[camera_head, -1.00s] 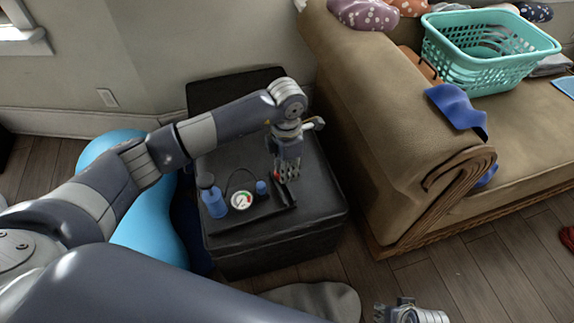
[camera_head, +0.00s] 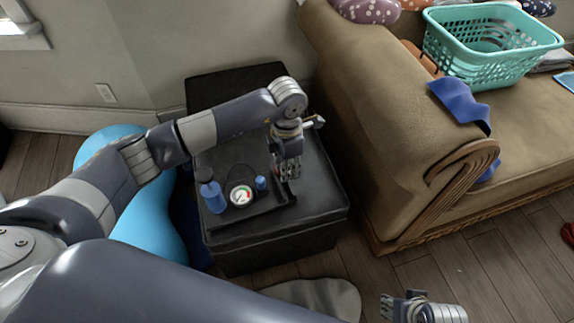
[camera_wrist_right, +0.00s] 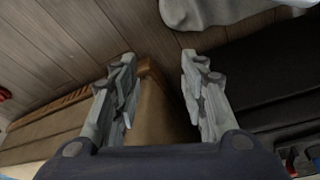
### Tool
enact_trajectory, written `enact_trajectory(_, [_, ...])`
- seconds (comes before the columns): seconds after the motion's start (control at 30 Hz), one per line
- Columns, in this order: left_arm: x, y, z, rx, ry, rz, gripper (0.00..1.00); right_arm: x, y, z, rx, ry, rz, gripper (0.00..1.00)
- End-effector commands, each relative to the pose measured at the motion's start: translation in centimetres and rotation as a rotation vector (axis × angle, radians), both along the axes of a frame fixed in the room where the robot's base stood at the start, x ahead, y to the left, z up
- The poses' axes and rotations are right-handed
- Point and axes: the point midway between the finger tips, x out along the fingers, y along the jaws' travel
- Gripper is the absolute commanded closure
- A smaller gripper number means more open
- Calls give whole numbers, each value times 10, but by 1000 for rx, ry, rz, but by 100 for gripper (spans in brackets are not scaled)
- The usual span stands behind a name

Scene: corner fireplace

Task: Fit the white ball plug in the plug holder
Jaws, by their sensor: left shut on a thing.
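My left gripper (camera_head: 287,170) points down over the right end of a black tray (camera_head: 262,208) on the black ottoman. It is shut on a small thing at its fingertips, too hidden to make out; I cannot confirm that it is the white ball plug. No plug holder can be told apart clearly; a small blue piece (camera_head: 261,184) stands on the tray just left of the gripper. My right gripper (camera_head: 403,304) is low at the bottom edge of the head view. In the right wrist view (camera_wrist_right: 157,65) its fingers are apart with nothing between them.
A blue bottle-like part (camera_head: 213,196) and a round gauge (camera_head: 241,195) stand on the tray's left. The ottoman (camera_head: 275,247) sits between a light blue ball (camera_head: 150,232) and a tan sofa (camera_head: 390,130). A teal basket (camera_head: 490,50) is on the sofa.

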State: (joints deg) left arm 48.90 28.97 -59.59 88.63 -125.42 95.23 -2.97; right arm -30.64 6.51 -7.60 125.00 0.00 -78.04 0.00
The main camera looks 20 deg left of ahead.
Motion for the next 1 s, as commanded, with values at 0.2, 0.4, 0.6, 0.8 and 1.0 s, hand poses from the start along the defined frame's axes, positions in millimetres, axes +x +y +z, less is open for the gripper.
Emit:
enact_trajectory(0.2, [0,0,-10,1,1,0,94,-3,-1,21,0,-12,-1,60])
enact_trajectory(0.4, [0,0,-17,1,1,0,94,-7,-2,40,1,-23,-2,60])
enact_trajectory(0.6, [0,0,-24,1,1,0,94,-12,-3,60,2,-32,-4,60])
enact_trajectory(0.8, [0,0,-40,0,0,0,94,-14,-3,53,1,-33,-5,60])
enact_trajectory(1.0, [0,0,-47,1,1,0,94,-15,-3,52,1,-34,-4,60])
